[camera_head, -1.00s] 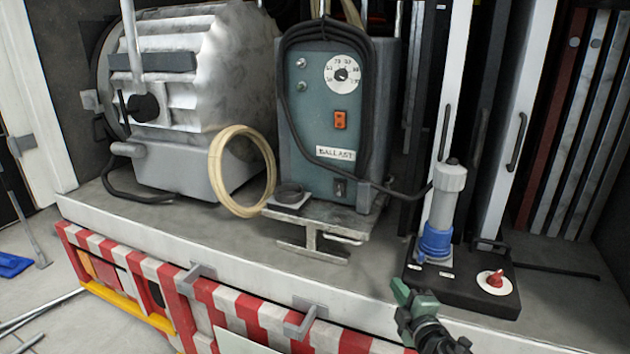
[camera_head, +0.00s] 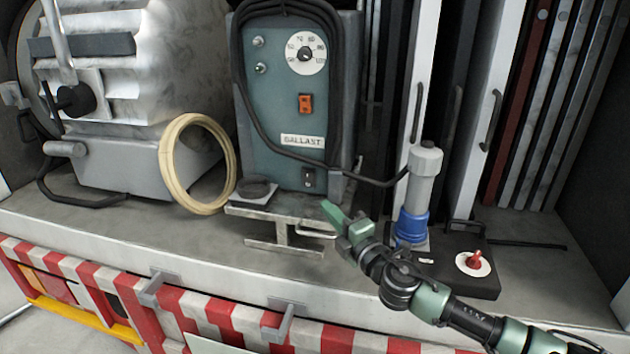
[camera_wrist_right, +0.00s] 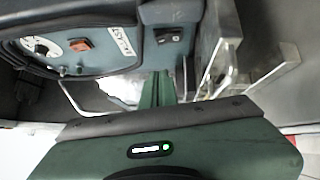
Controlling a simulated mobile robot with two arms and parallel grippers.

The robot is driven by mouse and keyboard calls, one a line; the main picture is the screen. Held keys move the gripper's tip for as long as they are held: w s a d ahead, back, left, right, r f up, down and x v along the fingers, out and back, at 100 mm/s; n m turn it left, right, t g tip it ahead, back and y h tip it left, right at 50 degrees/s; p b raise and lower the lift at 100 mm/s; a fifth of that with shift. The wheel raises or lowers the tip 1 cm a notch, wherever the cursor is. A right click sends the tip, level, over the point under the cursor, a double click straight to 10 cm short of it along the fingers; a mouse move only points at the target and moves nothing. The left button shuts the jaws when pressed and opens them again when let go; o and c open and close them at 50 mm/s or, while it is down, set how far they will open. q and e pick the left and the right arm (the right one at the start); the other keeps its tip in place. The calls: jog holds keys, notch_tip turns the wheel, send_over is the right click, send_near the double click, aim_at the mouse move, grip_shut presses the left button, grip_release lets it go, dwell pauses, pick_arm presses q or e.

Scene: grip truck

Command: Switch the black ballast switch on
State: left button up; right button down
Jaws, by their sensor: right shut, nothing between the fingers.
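The ballast (camera_head: 290,105) is a teal-grey box with a dial, an orange switch and a BALLAST label, standing on a metal stand. Its small black switch (camera_head: 308,179) sits low on the front panel, under the label. It also shows in the right wrist view (camera_wrist_right: 170,36), near the top centre. My right gripper (camera_head: 335,212) is shut and empty, with its green fingertips just below and to the right of the black switch, apart from it. In the right wrist view the closed fingers (camera_wrist_right: 157,88) point up toward the switch. My left gripper is not in view.
A cream cable ring (camera_head: 197,163) leans left of the ballast, by a large lamp (camera_head: 150,80). A blue-and-grey plug (camera_head: 415,195) stands on a black box with a red knob (camera_head: 475,259) at right. A black cable runs from ballast to plug.

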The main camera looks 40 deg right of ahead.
jog(key=p, duration=0.2)
send_near(309, 173)
jog(key=a, duration=0.1)
jog(key=w+a, duration=0.1)
jog(key=a, duration=0.1)
jog(key=shift+w+r, duration=0.1)
jog(key=shift+w, duration=0.1)
jog(key=w+d, duration=0.1)
jog(key=w, duration=0.1)
jog(key=w+d, duration=0.1)
jog(key=w, duration=0.1)
jog(key=shift+d+r, duration=0.1)
jog(key=shift+d, duration=0.05)
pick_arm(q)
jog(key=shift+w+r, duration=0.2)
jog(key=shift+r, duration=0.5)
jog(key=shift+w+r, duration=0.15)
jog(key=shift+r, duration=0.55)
pick_arm(e)
jog(key=shift+w+d, duration=0.35)
jog(key=shift+d, duration=0.05)
